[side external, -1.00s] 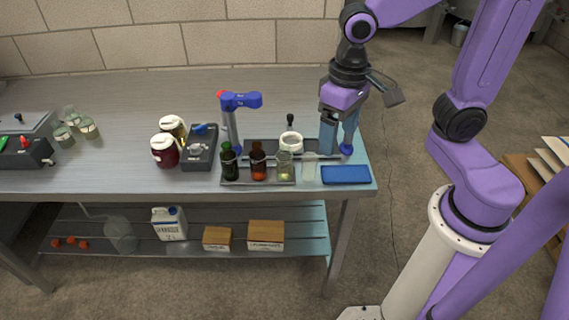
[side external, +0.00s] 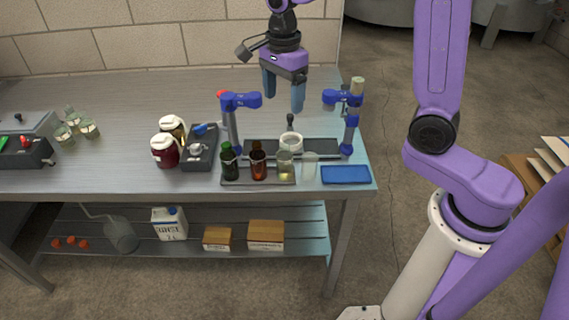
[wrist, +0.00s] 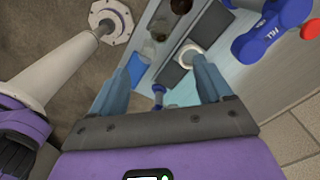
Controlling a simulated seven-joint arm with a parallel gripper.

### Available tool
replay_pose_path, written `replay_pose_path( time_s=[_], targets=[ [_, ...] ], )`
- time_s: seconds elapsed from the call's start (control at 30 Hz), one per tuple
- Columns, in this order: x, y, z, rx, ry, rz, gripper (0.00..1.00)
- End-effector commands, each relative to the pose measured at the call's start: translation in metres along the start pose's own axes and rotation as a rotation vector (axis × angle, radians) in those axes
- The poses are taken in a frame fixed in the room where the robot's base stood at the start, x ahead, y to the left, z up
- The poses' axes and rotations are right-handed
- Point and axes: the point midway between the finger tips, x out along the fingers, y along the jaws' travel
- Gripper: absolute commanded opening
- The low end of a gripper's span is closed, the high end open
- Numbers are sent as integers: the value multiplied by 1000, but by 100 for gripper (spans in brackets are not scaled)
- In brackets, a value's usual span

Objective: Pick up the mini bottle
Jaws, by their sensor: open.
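Small bottles stand in a row on a grey tray (side external: 232,183) near the table's front edge: a dark green one (side external: 230,164), an amber one (side external: 258,164) and a clear one (side external: 285,168) with pale yellowish contents. A pale, clear vessel (side external: 309,168) stands just right of them. I cannot tell which is the mini bottle. My gripper (side external: 283,106) is open and empty, raised above the table behind the row and apart from it. In the wrist view my gripper (wrist: 160,72) shows its blue fingers spread, with dark bottle shapes (wrist: 180,6) small at the top.
A left blue stand (side external: 232,125) and a right blue stand (side external: 350,125) flank a white ring (side external: 291,142) on a dark base. A blue mat (side external: 345,175) lies at front right. Two lidded jugs (side external: 165,151) stand left. The table's back middle is clear.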

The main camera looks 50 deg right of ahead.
Motion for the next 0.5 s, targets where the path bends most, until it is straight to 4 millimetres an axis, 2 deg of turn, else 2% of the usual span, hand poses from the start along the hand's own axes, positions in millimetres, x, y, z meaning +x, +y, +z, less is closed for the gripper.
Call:
replay_pose_path(
  time_s=[0.17,0.5],
  targets=[
    [18,0,-1,16,2,5,79],
    [83,0,-2,14,2,7,79]
  ],
)
